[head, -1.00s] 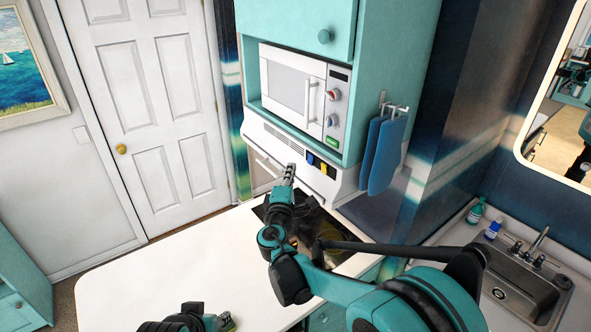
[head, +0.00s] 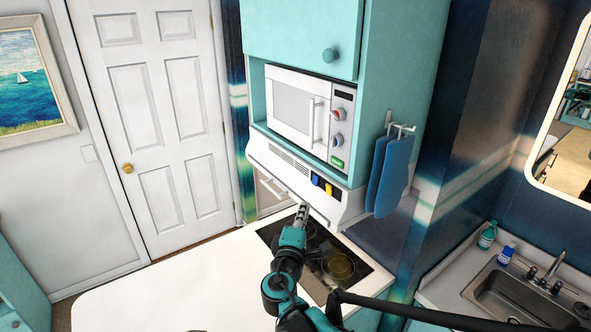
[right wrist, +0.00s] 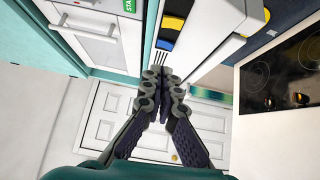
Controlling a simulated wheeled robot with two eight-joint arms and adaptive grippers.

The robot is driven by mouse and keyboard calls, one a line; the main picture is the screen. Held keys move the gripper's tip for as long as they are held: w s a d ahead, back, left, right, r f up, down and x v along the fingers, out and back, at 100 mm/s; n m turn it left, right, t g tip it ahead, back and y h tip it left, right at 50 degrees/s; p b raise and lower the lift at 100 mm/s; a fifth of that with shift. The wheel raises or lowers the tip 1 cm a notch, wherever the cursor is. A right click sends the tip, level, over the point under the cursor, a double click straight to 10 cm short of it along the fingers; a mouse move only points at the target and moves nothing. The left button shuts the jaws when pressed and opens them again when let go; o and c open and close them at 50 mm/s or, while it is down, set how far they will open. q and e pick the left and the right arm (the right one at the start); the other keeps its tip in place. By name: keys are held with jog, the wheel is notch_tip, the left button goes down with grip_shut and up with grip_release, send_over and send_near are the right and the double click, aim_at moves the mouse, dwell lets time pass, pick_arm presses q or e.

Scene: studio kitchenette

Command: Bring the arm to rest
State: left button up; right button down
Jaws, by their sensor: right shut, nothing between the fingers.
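My right gripper (head: 302,212) is shut and empty. In the head view its fingers point away from me, over the far part of the black cooktop (head: 340,266) and in front of the white hood (head: 290,180). In the right wrist view the closed fingers (right wrist: 160,76) meet at the middle, with the hood's blue and yellow switches just beyond them. My right arm reaches up from the bottom of the head view. My left gripper is out of view.
A white microwave (head: 300,108) sits in a teal cabinet (head: 300,30) above the hood. A white counter (head: 180,285) lies clear at left. A sink (head: 515,298) with bottles is at right. A white door (head: 150,120) stands behind.

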jog(key=s+d+f+m+g+h+b, duration=0.1)
jog(key=s+d+f+m+g+b, duration=0.35)
jog(key=d+f, duration=0.5)
jog(key=s+d+f+m+g+b, duration=0.2)
jog(key=s+d+f+m+b, duration=0.2)
jog(key=s+d+f+b, duration=0.45)
jog(key=s+f+m+g+y+b, duration=0.2)
jog(key=s+f+b, duration=0.3)
jog(key=f, duration=0.6)
jog(key=s+a+f+m+g+y+b, duration=0.1)
jog(key=s+f+m+b, duration=0.4)
jog(key=s+f, duration=0.5)
jog(key=shift+a+f+g+y+b, duration=0.15)
jog(key=shift+f+g+y+b, duration=0.5)
jog(key=shift+y, duration=0.25)
jog(key=shift+m, duration=0.25)
